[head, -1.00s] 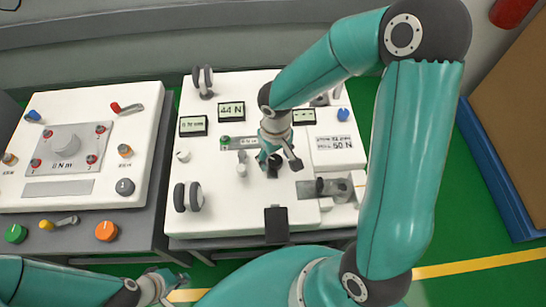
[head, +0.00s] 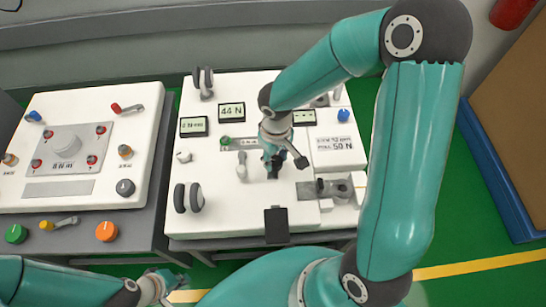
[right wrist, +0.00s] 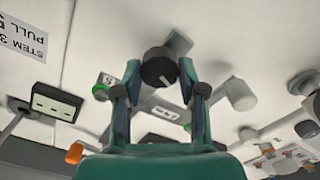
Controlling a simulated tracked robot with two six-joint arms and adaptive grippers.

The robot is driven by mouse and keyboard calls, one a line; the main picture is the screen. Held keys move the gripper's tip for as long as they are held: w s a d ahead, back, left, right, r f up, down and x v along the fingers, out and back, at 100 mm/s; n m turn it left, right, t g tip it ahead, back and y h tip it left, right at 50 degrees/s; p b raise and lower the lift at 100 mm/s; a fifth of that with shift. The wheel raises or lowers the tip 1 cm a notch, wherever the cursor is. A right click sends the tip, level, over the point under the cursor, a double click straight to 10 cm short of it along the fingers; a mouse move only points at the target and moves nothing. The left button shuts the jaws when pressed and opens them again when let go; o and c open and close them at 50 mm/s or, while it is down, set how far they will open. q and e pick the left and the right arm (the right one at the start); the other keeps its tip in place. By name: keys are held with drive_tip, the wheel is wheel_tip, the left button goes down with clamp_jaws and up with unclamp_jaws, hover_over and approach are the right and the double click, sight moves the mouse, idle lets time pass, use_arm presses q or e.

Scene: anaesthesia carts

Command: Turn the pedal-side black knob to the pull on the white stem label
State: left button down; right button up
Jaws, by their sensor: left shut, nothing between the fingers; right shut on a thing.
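The white stem label (head: 334,146) lies on the right part of the white cart top and reads a pull of 50 N. It also shows at the left edge of the right wrist view (right wrist: 22,40). My right gripper (head: 273,166) is low over the middle of this cart top. In the right wrist view its fingers are shut on the black knob (right wrist: 158,68), one on each side. The knob is mostly hidden in the head view. My left gripper (head: 162,286) is shut and empty at the lower left, off the carts.
A display (head: 231,112) reads 44 N; smaller displays (head: 193,126) (head: 303,117) stand either side. A black pedal-like block (head: 276,224) sits at the front edge. A grey lever (head: 241,166) stands close left of my right gripper. Another cart (head: 50,105) with knobs stands left.

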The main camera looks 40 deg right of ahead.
sight(275, 160)
drive_tip(key=n, duration=0.5)
drive_tip(key=shift+p, duration=0.35)
drive_tip(key=n+p, duration=0.1)
drive_tip(key=n, duration=0.4)
drive_tip(key=shift+w+d+n, duration=0.1)
drive_tip(key=shift+n, duration=0.2)
drive_tip(key=shift+r, duration=0.1)
drive_tip(key=o, duration=1.1)
drive_tip(key=shift+o, duration=0.2)
wheel_tip(275, 160, up, 12)
